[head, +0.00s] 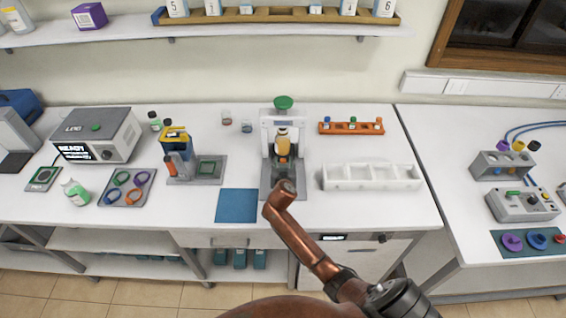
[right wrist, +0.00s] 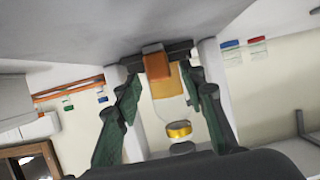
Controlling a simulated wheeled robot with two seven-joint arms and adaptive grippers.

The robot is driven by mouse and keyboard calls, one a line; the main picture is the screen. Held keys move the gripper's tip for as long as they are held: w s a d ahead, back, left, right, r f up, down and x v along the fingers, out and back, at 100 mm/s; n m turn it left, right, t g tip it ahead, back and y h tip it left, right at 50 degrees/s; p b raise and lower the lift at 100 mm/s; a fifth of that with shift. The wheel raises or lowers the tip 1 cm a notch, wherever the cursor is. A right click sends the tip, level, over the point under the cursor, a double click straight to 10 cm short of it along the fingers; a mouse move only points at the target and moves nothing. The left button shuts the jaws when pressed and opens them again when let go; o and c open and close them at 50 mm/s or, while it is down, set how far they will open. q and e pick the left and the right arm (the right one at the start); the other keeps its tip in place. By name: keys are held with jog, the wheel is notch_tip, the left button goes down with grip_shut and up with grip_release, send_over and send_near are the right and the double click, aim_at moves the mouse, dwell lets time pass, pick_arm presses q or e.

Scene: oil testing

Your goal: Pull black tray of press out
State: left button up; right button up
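The press (head: 268,133) stands at the back middle of the bench, a pale frame with a green knob (head: 283,102) on top. A bottle with amber contents (head: 282,137) is inside it and also shows upside down in the right wrist view (right wrist: 168,95). A dark bar, apparently the black tray (right wrist: 180,51), shows there with an orange block (right wrist: 156,62) at its front. My right gripper (right wrist: 160,82) is open, with green-padded fingers on either side of the orange block and bottle. I cannot tell whether they touch. My copper arm partly hides the press front in the head view. My left gripper is not in view.
A blue mat (head: 236,205) lies left of the press base. A white compartment rack (head: 372,184) and an orange vial holder (head: 341,128) are to the right. A yellow-blue device (head: 178,145) stands left. The bench front right of the mat is mostly clear.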

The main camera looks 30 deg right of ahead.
jog(key=shift+w+f, duration=0.1)
jog(key=c, duration=0.7)
jog(key=shift+c, duration=1.3)
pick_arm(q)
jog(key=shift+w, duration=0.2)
pick_arm(e)
grip_shut()
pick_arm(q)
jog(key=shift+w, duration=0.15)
